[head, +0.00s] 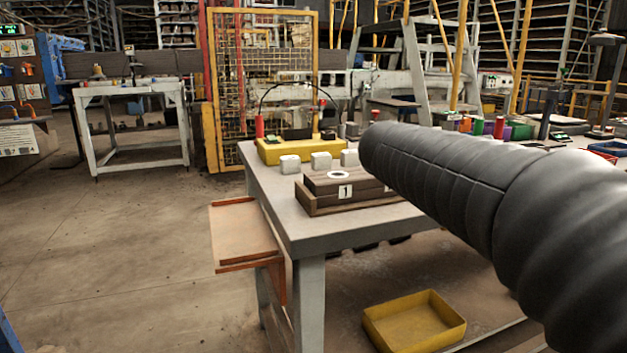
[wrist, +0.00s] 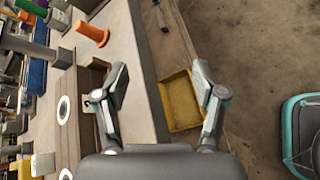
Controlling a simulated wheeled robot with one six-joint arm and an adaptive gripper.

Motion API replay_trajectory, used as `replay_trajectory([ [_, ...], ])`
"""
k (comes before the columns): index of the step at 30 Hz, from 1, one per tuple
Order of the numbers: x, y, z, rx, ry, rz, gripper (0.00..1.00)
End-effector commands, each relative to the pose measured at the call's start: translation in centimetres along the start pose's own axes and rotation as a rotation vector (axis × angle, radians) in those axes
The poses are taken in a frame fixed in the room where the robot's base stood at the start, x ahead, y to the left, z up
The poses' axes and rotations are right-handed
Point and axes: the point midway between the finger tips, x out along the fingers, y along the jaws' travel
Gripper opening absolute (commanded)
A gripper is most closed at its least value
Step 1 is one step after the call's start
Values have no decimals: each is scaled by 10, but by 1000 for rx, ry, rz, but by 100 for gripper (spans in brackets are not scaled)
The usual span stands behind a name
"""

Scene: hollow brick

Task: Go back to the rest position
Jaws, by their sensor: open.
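My gripper (wrist: 160,96) shows in the wrist view with its two fingers wide apart and nothing between them. It hangs over the edge of the grey workbench (wrist: 134,75), with the bench top on the left and the floor on the right. In the head view my dark ribbed arm crosses the right side, and the gripper itself cannot be seen there. The workbench (head: 268,190) carries a brown wooden block with a white ring and a "1" label (head: 345,190).
Several pale blocks (head: 321,160) and a yellow case (head: 275,152) stand behind the wooden block. A yellow tray (head: 415,318) lies low beside the bench; it also shows in the wrist view (wrist: 178,100). A wooden side shelf (head: 243,232) juts out left. The floor (head: 120,250) farther left is clear.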

Motion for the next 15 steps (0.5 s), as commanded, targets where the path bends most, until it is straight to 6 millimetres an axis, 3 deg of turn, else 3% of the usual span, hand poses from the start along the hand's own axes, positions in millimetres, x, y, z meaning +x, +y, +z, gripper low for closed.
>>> replay_trajectory([
  [1, -2, -26, -3, 94, 63, -26, 70],
  [6, -12, -107, -32, 454, 278, -156, 70],
  [15, -49, -229, -95, 1121, 554, -494, 70],
])
